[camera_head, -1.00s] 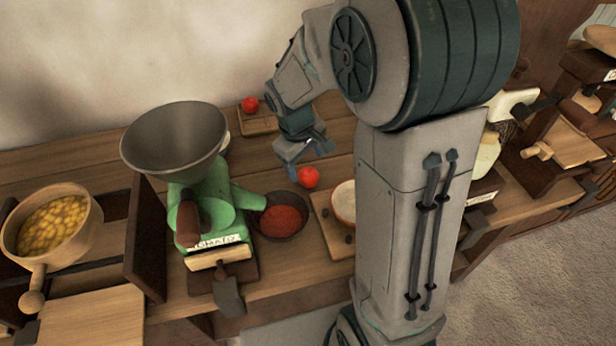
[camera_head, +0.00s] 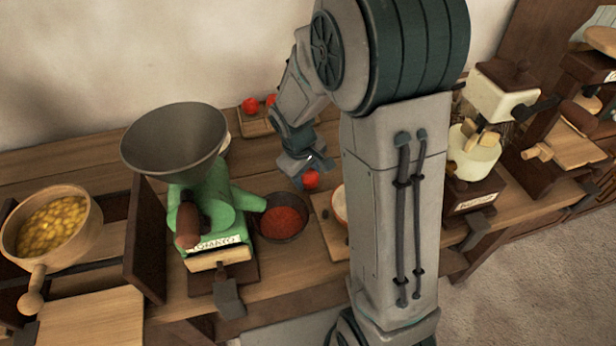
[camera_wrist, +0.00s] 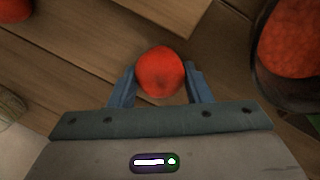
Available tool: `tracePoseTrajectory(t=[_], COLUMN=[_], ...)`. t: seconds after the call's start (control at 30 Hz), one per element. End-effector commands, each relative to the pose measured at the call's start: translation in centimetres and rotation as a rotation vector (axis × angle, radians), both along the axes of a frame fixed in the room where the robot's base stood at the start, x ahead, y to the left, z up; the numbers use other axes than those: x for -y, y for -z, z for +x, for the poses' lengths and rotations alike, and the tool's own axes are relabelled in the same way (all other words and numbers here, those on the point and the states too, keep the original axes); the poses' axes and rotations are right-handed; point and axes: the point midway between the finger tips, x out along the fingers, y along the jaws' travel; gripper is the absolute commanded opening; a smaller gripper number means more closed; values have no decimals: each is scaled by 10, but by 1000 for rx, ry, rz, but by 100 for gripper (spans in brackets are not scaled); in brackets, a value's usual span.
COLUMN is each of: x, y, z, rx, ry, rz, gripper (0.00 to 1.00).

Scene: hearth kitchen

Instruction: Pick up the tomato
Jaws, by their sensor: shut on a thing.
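A round red tomato (camera_head: 311,179) is at my gripper (camera_head: 305,172) over the wooden counter, behind the small board. In the wrist view the tomato (camera_wrist: 160,72) sits between the two blue fingers of my gripper (camera_wrist: 161,84), with a finger against each side. My gripper is shut on it. I cannot tell whether the tomato is lifted clear of the counter. Two more tomatoes (camera_head: 250,105) are on a small wooden board (camera_head: 255,127) at the back, by the wall.
A dark bowl of red sauce (camera_head: 283,217) stands close by, left of my gripper. A green grinder (camera_head: 207,215) with a metal hopper is further left. A board with a white bowl (camera_head: 339,203) is partly hidden by my arm. A cream grinder (camera_head: 478,148) stands right.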

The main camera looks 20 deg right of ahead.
Motion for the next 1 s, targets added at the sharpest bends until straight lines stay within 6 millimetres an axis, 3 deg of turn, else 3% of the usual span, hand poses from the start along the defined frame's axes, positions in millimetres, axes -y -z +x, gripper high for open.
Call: tracePoseTrajectory(t=[0.27, 0.47, 0.7, 1.0], x=[0, 0, 25, 48], y=[-9, -44, -70, -97], z=[1, 1, -41, -81], rx=[3, 8, 4, 3], ry=[-1, 2, 3, 2], rz=[1, 1, 0, 0], gripper=[21, 21, 21, 21])
